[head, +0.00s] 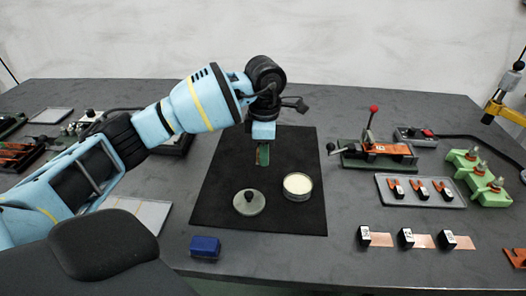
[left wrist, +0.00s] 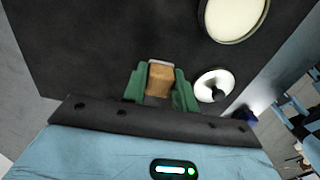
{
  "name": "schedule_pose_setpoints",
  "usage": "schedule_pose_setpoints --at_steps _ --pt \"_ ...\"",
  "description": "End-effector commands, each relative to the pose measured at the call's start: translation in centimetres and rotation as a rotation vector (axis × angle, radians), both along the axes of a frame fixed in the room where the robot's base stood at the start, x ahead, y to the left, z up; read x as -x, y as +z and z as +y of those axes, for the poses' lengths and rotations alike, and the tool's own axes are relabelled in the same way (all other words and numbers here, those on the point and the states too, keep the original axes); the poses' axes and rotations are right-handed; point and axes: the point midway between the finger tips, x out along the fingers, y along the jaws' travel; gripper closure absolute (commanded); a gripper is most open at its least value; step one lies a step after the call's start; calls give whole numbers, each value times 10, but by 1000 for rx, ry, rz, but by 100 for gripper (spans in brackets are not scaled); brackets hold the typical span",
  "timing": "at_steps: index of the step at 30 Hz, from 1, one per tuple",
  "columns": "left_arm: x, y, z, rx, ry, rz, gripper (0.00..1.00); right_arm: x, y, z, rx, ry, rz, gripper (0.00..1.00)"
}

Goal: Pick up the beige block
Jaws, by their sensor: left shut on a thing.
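The beige block (left wrist: 160,80) sits between the green fingers of my left gripper (left wrist: 160,90) in the left wrist view. The fingers are shut on it, and its outer end sticks out past them. In the head view my left gripper (head: 262,155) points down over the far middle part of the black mat (head: 222,180). There the block is mostly hidden by the fingers, with only a thin brownish edge showing. I cannot tell whether the block is clear of the mat. My right gripper is not in view.
On the mat are a round lid with a dark knob (head: 249,202) and a round dish with pale contents (head: 297,186). A blue block (head: 205,246) lies in front. Right of the mat stand a red-knobbed lever fixture (head: 375,150), a grey tray (head: 447,201) and several black blocks on copper strips.

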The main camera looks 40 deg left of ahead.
Motion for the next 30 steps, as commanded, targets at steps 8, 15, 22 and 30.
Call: schedule_pose_setpoints --at_steps 8,15,22,30 --pt "48 6 -49 1 -5 -3 93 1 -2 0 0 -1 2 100" --pt "81 11 -83 1 -3 -3 93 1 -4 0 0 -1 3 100" --pt "95 13 -98 0 1 -1 93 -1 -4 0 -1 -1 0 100" --pt "97 13 -100 0 2 -1 93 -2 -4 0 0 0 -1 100"
